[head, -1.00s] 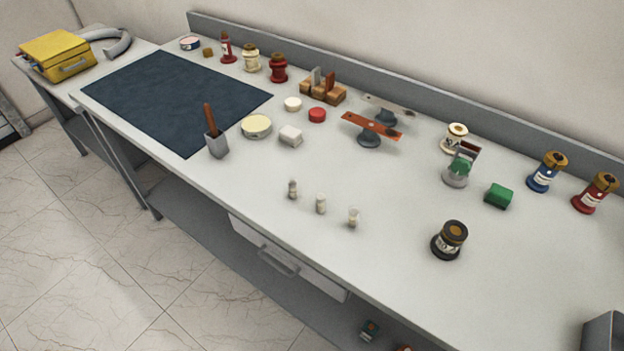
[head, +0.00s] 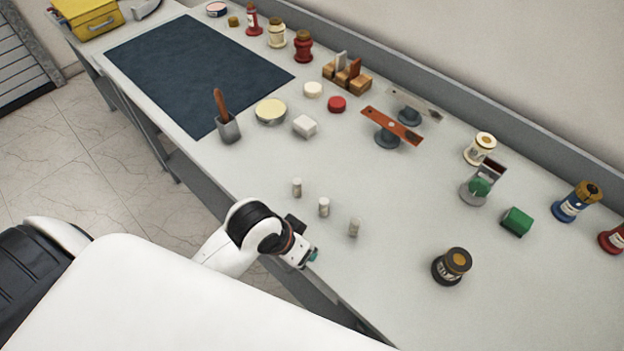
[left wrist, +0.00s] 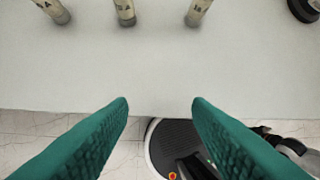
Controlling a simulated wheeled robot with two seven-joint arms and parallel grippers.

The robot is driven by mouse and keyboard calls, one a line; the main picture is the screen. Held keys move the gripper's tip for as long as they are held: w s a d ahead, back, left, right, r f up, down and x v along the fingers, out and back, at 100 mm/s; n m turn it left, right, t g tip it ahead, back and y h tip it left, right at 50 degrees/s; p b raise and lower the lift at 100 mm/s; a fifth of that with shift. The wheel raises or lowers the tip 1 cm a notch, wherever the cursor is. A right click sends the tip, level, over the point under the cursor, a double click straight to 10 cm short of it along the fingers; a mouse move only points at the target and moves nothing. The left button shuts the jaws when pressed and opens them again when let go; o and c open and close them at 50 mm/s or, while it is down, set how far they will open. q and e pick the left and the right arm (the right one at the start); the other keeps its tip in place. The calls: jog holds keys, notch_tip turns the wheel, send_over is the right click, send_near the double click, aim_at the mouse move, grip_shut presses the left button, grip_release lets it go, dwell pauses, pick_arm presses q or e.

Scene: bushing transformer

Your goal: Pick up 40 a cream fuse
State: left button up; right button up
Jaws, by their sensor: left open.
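Three small pale cream cylindrical fuses stand upright in a row near the front edge of the workbench: a left fuse (head: 297,187), a middle fuse (head: 323,207) and a right fuse (head: 354,227). The left wrist view shows the lower parts of the left fuse (left wrist: 53,11), the middle fuse (left wrist: 125,12) and the right fuse (left wrist: 197,12). Their rating markings are cut off or too small to read surely. My left gripper (head: 312,256) is at the bench's front edge, nearer me than the fuses. Its green-padded fingers (left wrist: 160,105) are apart with nothing between them.
A black jar with a brown top (head: 452,266) stands right of the fuses. The bench top (head: 400,190) around the fuses is clear.

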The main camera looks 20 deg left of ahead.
pick_arm(q)
jog(key=shift+m+g+h, duration=0.3)
jog(key=shift+m, duration=0.2)
jog(key=w, duration=0.1)
jog(key=w+d+r, duration=0.1)
jog(key=w+d, duration=0.1)
jog(key=w, duration=0.1)
jog(key=shift+w+d+r, duration=0.1)
jog(key=shift+d+r, duration=0.1)
jog(key=shift+d, duration=0.05)
jog(key=w+r+g, duration=0.1)
jog(key=w+r, duration=0.1)
jog(key=w, duration=0.2)
notch_tip(320, 180, up, 8)
jog(key=n+g+y, duration=0.2)
jog(key=n+y, duration=0.1)
send_over(297, 181)
notch_tip(297, 181, down, 7)
jog(key=shift+w+r+p, duration=0.1)
jog(key=shift+r+p, duration=0.05)
jog(key=shift+p, duration=0.65)
notch_tip(297, 181, down, 5)
jog(key=shift+r+p, duration=0.1)
jog(key=shift+p, duration=0.9)
jog(key=shift+f, duration=0.35)
grip_shut()
